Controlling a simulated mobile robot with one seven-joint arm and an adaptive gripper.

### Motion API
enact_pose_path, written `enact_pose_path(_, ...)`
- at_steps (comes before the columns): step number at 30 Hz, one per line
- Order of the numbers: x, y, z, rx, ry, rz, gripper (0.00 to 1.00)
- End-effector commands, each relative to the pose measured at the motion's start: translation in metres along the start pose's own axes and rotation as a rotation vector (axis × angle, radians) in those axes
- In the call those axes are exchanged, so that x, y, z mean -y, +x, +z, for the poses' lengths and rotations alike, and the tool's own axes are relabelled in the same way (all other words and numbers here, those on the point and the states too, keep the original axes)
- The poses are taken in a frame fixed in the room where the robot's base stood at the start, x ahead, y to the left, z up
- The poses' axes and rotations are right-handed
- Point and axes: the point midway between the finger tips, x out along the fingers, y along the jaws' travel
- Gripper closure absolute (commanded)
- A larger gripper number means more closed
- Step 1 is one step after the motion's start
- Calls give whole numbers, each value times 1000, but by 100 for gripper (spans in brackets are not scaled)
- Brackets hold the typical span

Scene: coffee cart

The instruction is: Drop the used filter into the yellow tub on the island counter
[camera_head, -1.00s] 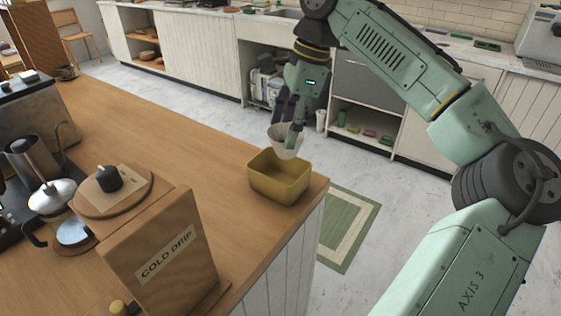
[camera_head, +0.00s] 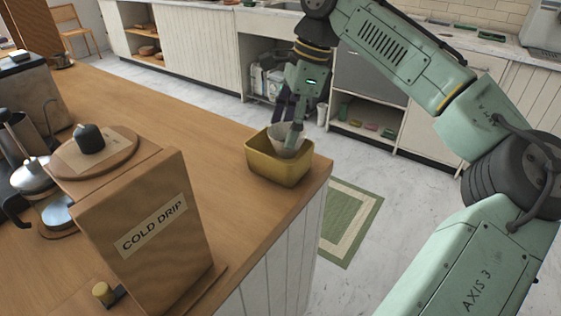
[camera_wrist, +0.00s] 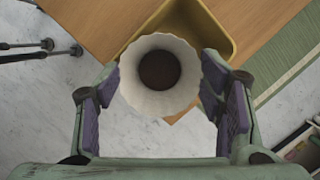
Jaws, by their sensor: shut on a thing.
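The used filter (camera_head: 284,137) is a white, fluted paper cup. In the wrist view the filter (camera_wrist: 134,80) has dark grounds at its bottom and sits between my two fingers. My gripper (camera_head: 292,132) points down and is shut on the filter. The yellow tub (camera_head: 276,172) stands near the corner of the wooden island counter (camera_head: 205,140). In the head view the filter overlaps the tub's far rim. In the wrist view the tub (camera_wrist: 232,47) lies below the filter and partly behind it, so the filter is only partly over its opening.
A wooden box labelled COLD DRIP (camera_head: 150,235) stands on the counter at the front left. A green rug (camera_head: 350,215) lies on the floor beyond the counter's end. The counter around the tub is clear.

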Motion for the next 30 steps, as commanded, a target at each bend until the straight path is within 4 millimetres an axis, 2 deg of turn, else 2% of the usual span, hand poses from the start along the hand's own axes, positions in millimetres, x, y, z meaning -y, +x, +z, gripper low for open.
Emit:
enact_pose_path(1, 0, 0, 0, 0, 0, 0, 37)
enact_pose_path(11, 0, 0, 0, 0, 0, 0, 15)
enact_pose_path(22, 0, -3, 0, 0, 0, -1, 14)
enact_pose_path(26, 1, -17, 0, 0, 0, -3, 14)
enact_pose_path(30, 1, -45, 1, 1, -1, -4, 14)
